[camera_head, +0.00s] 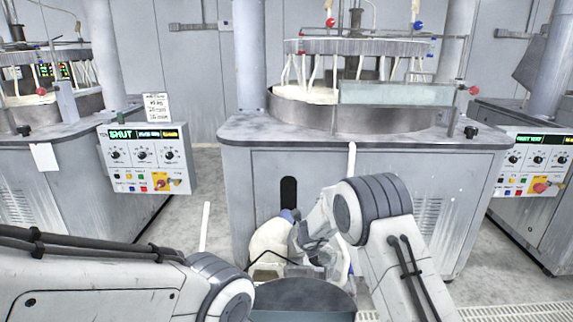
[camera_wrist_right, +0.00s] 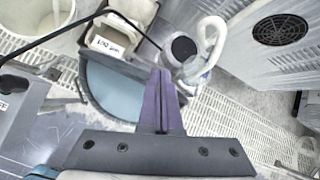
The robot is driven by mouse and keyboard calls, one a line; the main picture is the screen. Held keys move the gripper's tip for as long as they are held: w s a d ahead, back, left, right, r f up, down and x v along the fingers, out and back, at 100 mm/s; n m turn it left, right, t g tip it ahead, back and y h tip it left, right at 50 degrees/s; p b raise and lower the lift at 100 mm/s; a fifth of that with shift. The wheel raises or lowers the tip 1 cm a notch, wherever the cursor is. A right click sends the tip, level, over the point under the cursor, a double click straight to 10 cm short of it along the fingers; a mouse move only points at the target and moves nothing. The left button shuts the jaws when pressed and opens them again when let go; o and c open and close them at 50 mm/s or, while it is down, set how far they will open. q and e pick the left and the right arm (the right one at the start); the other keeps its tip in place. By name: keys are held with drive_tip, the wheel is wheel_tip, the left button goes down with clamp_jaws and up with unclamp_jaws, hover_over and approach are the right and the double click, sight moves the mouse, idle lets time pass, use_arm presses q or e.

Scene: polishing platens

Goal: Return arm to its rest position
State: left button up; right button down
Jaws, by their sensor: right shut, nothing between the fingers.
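My right arm (camera_head: 375,210) comes in from the lower right of the head view and bends down in front of the middle polishing machine. Its gripper cannot be made out clearly there. In the right wrist view my right gripper (camera_wrist_right: 163,85) is shut, its two dark fingers together with nothing between them. It shows over the edge of a blue-grey tray; I cannot tell the height. My left arm (camera_head: 110,280) reaches in from the left, and its gripper is not in view.
The middle polishing machine (camera_head: 270,170) stands ahead. Control panels flank it at left (camera_head: 145,158) and right (camera_head: 535,162). In the wrist view, a labelled container (camera_wrist_right: 110,42), a bottle with a white hose (camera_wrist_right: 190,70) and a white bucket (camera_wrist_right: 40,20) stand around the tray (camera_wrist_right: 108,92).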

drive_tip(key=s+d+r+n+g+y, duration=0.15)
drive_tip(key=s+r+n, duration=0.25)
drive_tip(key=s+n, duration=0.4)
drive_tip(key=s+d+r+n, duration=0.3)
drive_tip(key=s+r+n, duration=0.25)
drive_tip(key=n, duration=0.35)
drive_tip(key=s+d+n+g+h, duration=0.15)
drive_tip(key=s+d+n, duration=0.25)
drive_tip(key=s+n, duration=0.45)
drive_tip(key=s+d+n+g, duration=0.25)
drive_tip(key=s+n, duration=0.35)
drive_tip(key=s, duration=0.6)
drive_tip(key=s+a+r+n+g, duration=0.1)
drive_tip(key=s+a+r+n, duration=0.25)
drive_tip(key=s+a, duration=0.35)
drive_tip(key=s+a+r+n+g, duration=0.1)
drive_tip(key=s+a+r+n, duration=0.25)
drive_tip(key=s+a, duration=0.3)
wheel_tip(320, 180, up, 11)
drive_tip(key=p, duration=1.2)
drive_tip(key=shift+s+d+y, duration=0.25)
drive_tip(key=shift+y, duration=0.15)
drive_tip(key=shift+f, duration=0.1)
drive_tip(key=shift+a+n, duration=0.1)
drive_tip(key=shift+n, duration=0.15)
